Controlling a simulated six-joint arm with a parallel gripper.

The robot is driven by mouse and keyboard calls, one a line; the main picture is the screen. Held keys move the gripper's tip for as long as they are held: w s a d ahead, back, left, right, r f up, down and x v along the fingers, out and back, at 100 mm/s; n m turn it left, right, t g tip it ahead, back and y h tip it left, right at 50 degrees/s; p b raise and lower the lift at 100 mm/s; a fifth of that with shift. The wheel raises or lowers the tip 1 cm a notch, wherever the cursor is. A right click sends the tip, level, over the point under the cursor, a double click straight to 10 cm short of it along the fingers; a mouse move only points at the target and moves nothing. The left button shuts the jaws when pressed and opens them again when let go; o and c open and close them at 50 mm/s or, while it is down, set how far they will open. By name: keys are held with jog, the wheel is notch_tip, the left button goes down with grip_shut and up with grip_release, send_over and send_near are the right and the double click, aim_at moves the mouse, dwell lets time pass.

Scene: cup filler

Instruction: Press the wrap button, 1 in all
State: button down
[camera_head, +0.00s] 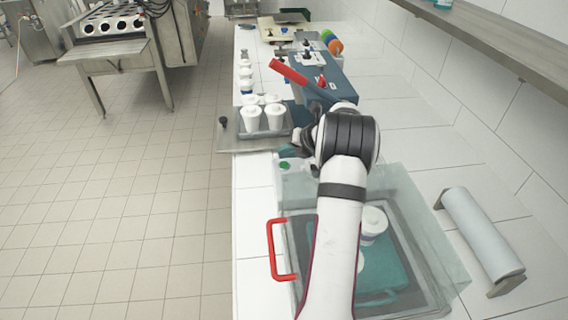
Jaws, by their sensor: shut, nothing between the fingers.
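My gripper (299,143) is at the end of my white and black arm, pointing left and down, just behind the clear-lidded machine. It is small and partly hidden by my wrist; it is shut and holds nothing. A small green button (285,165) shows at the machine's back left corner, just below and left of my gripper. I cannot tell whether they touch. The clear lid (408,200) with a red handle (273,250) covers white cups (373,222) on a teal plate. My arm hides part of the machine.
A metal tray (232,143) with several white cups is behind and left of my gripper. A blue machine with a red lever (288,71) stands beyond it. A wrap roll (482,240) lies to the right. A shelf (490,38) hangs on the right wall. Open floor is left.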

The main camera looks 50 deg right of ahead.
jog(key=shift+r, duration=1.35)
